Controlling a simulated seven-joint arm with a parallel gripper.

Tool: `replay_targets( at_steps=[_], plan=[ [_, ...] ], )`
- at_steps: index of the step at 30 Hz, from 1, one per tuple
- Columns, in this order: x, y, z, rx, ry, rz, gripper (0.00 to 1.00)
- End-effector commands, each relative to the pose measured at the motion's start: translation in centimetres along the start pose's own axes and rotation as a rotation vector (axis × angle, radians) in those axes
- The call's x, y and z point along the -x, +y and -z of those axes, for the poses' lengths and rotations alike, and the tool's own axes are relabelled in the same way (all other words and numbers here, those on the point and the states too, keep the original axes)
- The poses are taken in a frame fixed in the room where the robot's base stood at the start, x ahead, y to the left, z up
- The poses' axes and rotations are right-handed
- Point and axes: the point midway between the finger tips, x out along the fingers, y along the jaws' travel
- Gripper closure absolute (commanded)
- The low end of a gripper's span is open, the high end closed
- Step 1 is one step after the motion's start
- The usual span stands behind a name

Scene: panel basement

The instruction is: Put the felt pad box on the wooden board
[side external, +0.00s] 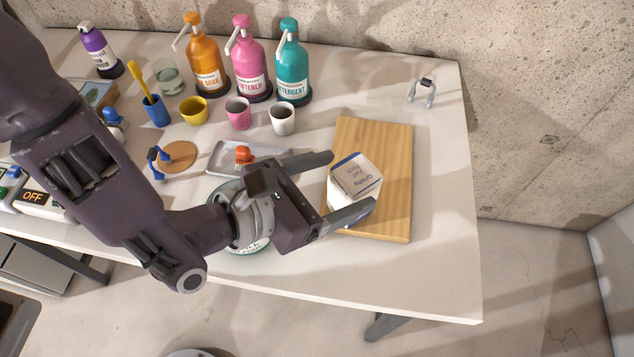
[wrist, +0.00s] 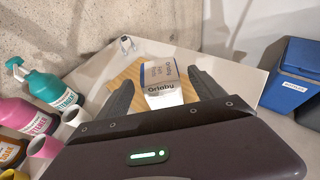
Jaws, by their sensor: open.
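The felt pad box (side external: 354,179), a small white and blue box with printed text, sits on the wooden board (side external: 392,150), toward its left side. It also shows in the wrist view (wrist: 160,85), between my fingers, with part of the board (wrist: 122,76) behind it. My gripper (side external: 352,185) is open, with one finger on each side of the box. In the wrist view the fingers (wrist: 165,97) appear spread wider than the box. I cannot tell whether either finger touches it. The box's underside is hidden.
Orange, pink and teal pump bottles (side external: 292,65) stand at the back, with yellow, pink and white cups (side external: 282,118) before them. A grey tray (side external: 222,157) lies left of my gripper. A small metal clip-like thing (side external: 422,93) is at the back right. The table's right front is clear.

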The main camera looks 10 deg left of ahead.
Motion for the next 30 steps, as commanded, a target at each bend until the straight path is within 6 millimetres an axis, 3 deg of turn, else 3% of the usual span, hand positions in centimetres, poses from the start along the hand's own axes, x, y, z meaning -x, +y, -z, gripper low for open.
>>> replay_targets(
  at_steps=[3,9,18,20,23,25,26,27,29,30],
  plan=[
    [2.5,0.0,0.0,-0.001,0.001,0.001,0.22],
    [5.0,0.0,0.0,0.0,0.0,0.0,0.22],
    [5.4,0.1,-0.1,0.001,-0.002,-0.004,0.22],
    [5.6,1.4,-0.6,0.017,-0.007,-0.042,0.22],
    [7.6,8.4,-3.3,0.116,-0.034,-0.25,0.22],
    [11.6,16.0,-5.3,0.261,-0.071,-0.495,0.22],
    [14.1,19.2,-5.9,0.341,-0.092,-0.61,0.22],
    [17.9,23.1,-6.2,0.461,-0.122,-0.765,0.22],
    [24.5,27.6,-5.7,0.679,-0.184,-0.997,0.22],
    [29.5,29.6,-4.7,0.856,-0.239,-1.155,0.22]
  ],
)
